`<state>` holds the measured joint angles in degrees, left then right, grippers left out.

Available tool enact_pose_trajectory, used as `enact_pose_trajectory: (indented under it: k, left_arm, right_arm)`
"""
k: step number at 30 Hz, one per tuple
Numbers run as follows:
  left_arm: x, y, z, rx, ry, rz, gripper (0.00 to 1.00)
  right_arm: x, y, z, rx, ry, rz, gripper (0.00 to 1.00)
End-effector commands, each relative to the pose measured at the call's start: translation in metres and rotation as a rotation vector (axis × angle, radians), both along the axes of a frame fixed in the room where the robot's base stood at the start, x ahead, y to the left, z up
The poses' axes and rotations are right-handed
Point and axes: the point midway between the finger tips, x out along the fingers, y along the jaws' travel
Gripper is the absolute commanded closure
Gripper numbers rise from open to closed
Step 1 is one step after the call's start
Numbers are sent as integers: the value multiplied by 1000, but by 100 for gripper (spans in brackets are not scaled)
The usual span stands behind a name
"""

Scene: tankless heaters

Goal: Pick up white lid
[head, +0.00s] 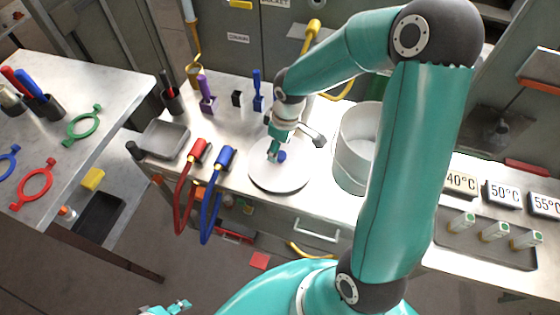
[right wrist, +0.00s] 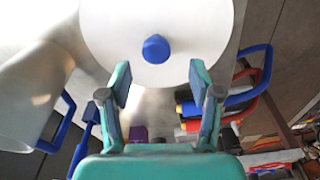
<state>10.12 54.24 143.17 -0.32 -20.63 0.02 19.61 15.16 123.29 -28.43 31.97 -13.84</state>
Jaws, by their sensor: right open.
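The white lid (head: 283,182) is a round disc with a blue knob (head: 282,155), lying on the metal worktop. My right gripper (head: 273,157) is over the lid beside the knob, pointing down. In the right wrist view the lid (right wrist: 205,30) fills the top, with its blue knob (right wrist: 156,49) ahead of and between the fingertips. My right gripper (right wrist: 160,82) is open and empty there, its fingers spread wide on either side. My left gripper (head: 168,308) shows only in part at the bottom edge of the head view, and its jaws are unclear.
A white pot (head: 352,158) stands right of the lid, partly behind my right arm. Red (head: 198,150) and blue (head: 225,158) hose fittings stand left of the lid. A grey tray (head: 165,139) is farther left. Temperature signs (head: 503,193) stand at the right.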

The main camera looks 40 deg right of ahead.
Motion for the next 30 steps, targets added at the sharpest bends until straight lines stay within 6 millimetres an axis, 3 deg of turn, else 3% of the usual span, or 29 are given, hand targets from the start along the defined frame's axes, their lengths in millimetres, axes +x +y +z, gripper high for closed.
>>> enact_pose_trajectory:
  k: [9,18,30]
  left_arm:
    - [0,0,1,0,0,0,51]
    - [0,0,1,0,0,0,51]
    - [0,0,1,0,0,0,51]
  right_arm:
    - [0,-4,-42,1,4,1,37]
    - [1,-4,-47,1,1,-1,37]
    - [1,-4,-46,1,1,-1,100]
